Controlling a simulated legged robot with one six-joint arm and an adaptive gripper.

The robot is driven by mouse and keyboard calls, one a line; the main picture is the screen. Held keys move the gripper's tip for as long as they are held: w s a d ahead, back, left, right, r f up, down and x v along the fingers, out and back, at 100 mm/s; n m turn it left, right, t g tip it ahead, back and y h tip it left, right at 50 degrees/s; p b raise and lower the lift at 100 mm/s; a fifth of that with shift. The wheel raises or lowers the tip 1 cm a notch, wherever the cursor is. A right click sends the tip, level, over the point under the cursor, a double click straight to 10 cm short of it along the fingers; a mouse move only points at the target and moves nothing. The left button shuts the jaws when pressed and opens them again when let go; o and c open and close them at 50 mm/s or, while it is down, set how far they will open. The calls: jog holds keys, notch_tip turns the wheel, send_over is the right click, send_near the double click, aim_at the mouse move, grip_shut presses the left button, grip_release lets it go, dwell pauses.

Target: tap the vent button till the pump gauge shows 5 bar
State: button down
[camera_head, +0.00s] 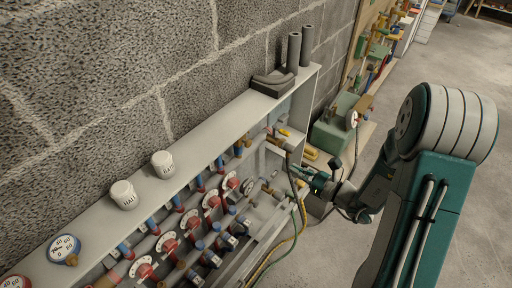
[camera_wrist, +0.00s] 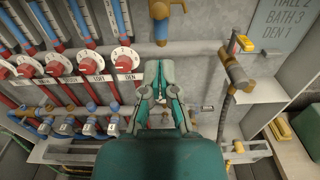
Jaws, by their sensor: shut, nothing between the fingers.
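My gripper (camera_head: 314,180) is shut and empty in front of the right end of the pipe manifold. In the wrist view its teal fingers (camera_wrist: 165,88) point at the manifold, below a brass fitting (camera_wrist: 160,22). A small round gauge (camera_head: 353,119) stands on a green box (camera_head: 333,134) on the floor to the right, apart from the gripper; its reading is too small to tell. Another gauge, blue-rimmed (camera_head: 64,248), sits at the left on the cabinet. I cannot tell which part is the vent button. A yellow part (camera_wrist: 243,43) shows beside a brass valve (camera_wrist: 236,72).
Red dials (camera_wrist: 125,58) and blue-capped pipes line the manifold left of the gripper. White caps (camera_head: 163,163) and dark tubes (camera_head: 294,50) stand on the cabinet top. Hoses (camera_head: 297,232) hang near the gripper. A sign (camera_wrist: 288,25) reads HALL 2, BATH 3, DEN 1.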

aim_at(250, 145)
jog(key=shift+a, duration=0.1)
jog(key=x, duration=1.4)
